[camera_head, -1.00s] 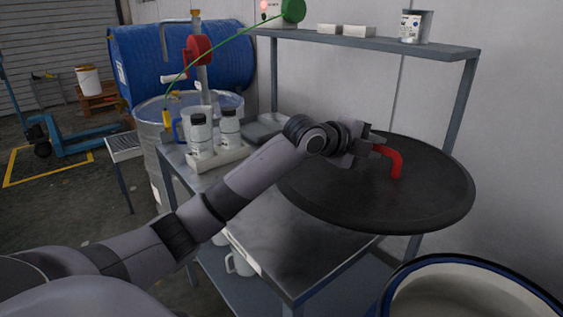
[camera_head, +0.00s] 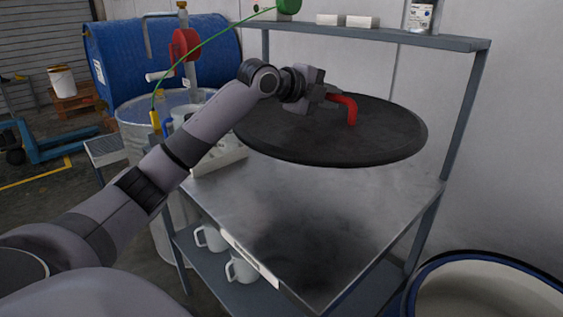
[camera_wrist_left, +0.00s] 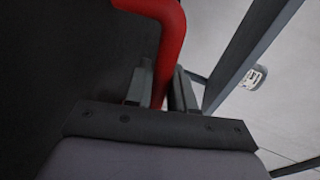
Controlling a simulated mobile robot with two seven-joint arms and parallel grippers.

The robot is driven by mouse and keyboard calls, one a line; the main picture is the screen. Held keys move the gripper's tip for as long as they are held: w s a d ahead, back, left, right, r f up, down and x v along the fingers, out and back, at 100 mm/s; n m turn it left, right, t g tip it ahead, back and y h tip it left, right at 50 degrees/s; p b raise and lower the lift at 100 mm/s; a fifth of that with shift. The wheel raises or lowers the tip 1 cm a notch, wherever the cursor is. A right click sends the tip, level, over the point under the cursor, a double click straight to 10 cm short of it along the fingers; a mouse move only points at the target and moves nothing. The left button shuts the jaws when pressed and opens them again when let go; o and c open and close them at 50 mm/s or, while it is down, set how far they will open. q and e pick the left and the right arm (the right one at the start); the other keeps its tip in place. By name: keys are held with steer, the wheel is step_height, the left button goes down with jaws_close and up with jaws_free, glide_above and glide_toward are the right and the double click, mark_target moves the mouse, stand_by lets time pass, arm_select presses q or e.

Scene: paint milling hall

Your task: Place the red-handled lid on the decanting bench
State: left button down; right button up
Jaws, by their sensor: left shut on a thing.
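The lid (camera_head: 390,135) is a large dark round disc with a red handle (camera_head: 350,108) on top. It hangs roughly level above the decanting bench (camera_head: 300,215), a grey metal table with an upper shelf. My left gripper (camera_head: 330,95) is shut on the red handle. In the left wrist view the red handle (camera_wrist_left: 166,50) runs between the two fingers of my left gripper (camera_wrist_left: 160,88), with the dark lid (camera_wrist_left: 70,60) beside it. The bench top in front of the lid is bare. My right gripper does not show.
White mugs (camera_head: 240,268) sit on the lower shelf. A white vessel with a blue rim (camera_head: 490,290) is at the lower right.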

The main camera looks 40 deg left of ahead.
arm_select(q)
steer(key=shift+a+r, duration=0.3)
steer(key=shift+a, duration=0.2)
steer(key=b, duration=0.1)
glide_above(318, 193)
step_height(318, 193, down, 20)
steer(key=shift+w+a+r, duration=0.1)
steer(key=shift+w+a, duration=0.05)
steer(key=c, duration=1.1)
jaws_free()
steer(key=shift+f, duration=0.25)
steer(key=shift+o, duration=0.7)
steer(key=shift+r, duration=0.1)
